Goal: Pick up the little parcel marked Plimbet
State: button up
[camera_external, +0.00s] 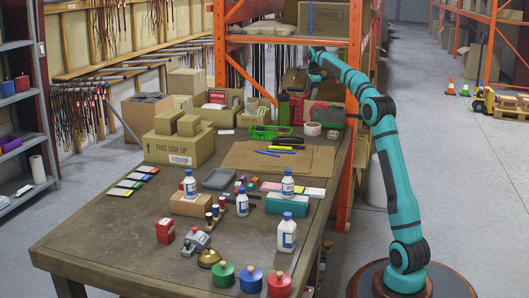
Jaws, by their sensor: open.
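No label reading Plimbet can be made out at this size. Two small brown parcels, a left one (168,122) and a right one (189,125), sit on a larger carton (178,150) printed THIS SIDE UP. A small red box (165,230) stands on the near part of the table. I cannot tell which, if any, is the Plimbet parcel. My gripper (291,82) is a small dark shape at the far end of my teal arm, by the rack, above the back of the table. It is open, apart from these boxes; its fingertips are hard to make out.
The table (110,235) is crowded. White bottles (287,232), a green tray (270,132), a teal box (287,204) and coloured weights (250,279) stand on it. Open cartons (222,108) fill the back. An orange rack post (352,110) rises beside my arm. The table's near left is clear.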

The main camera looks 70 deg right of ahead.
jog(key=s+d+f+m+g+y, duration=0.1)
jog(key=s+d+f+m, duration=0.2)
jog(key=s+d+f, duration=0.4)
jog(key=s+d+f+m+g+y, duration=0.1)
jog(key=s+d+f+m+y, duration=0.2)
jog(key=d, duration=0.6)
jog(key=h, duration=0.1)
send_over(333, 132)
notch_tip(333, 132, down, 13)
jog(key=shift+s+d+r, duration=0.1)
jog(key=shift+s+r, duration=0.05)
jog(key=shift+r, duration=0.05)
jog(key=shift+d+f, duration=0.1)
jog(key=shift+f, duration=2.75)
jog(key=c, duration=1.1)
jog(key=shift+r, duration=0.1)
